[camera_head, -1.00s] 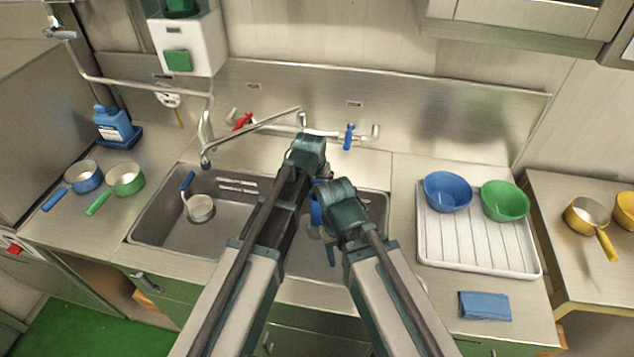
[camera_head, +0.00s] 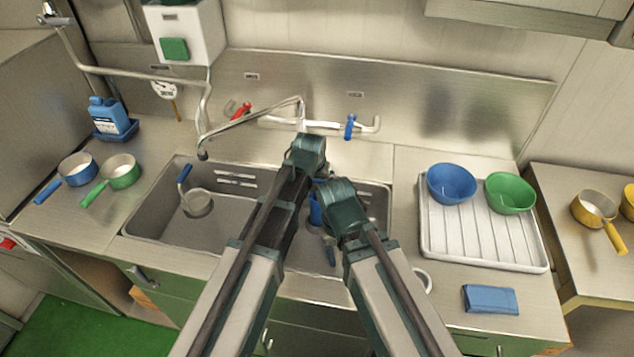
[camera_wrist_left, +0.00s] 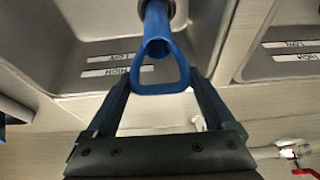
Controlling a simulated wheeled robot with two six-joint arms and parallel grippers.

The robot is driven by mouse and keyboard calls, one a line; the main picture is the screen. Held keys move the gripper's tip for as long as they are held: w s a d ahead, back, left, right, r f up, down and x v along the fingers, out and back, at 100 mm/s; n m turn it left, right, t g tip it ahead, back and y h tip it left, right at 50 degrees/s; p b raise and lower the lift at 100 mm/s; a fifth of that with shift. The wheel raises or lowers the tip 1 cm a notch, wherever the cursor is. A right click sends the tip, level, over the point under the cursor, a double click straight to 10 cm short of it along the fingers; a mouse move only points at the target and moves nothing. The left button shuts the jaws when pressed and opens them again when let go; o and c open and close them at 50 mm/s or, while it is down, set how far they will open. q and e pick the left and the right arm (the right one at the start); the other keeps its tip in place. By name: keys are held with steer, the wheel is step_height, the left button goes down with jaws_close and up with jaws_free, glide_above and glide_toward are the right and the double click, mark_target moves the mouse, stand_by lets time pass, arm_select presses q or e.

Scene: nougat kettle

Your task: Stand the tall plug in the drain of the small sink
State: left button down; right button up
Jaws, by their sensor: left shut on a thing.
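The blue tall plug (camera_wrist_left: 160,50) hangs or stands below a triangular loop handle in the left wrist view. My left gripper (camera_wrist_left: 160,75) is shut on that loop, one finger on each side. The small sink (camera_wrist_left: 90,30) lies beneath it. A grey round part shows at the plug's far end, and I cannot tell whether it touches the drain. In the head view a piece of the blue plug (camera_head: 315,209) shows between my arms, inside the small sink (camera_head: 378,205).
The large sink (camera_head: 150,225) to the left holds a ladle-like strainer (camera_head: 197,203). A tap with red (camera_head: 241,112) and blue (camera_head: 350,127) handles stands behind. A white drainer (camera_head: 485,250) with blue (camera_head: 452,184) and green (camera_head: 511,193) bowls is at right, a blue cloth (camera_head: 491,299) before it.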

arm_select(q)
steer(key=shift+f+b, duration=0.6)
jaws_free()
steer(key=shift+r, duration=0.15)
steer(key=p+v, duration=1.3)
steer(key=shift+r, duration=0.35)
steer(key=shift+a, duration=0.1)
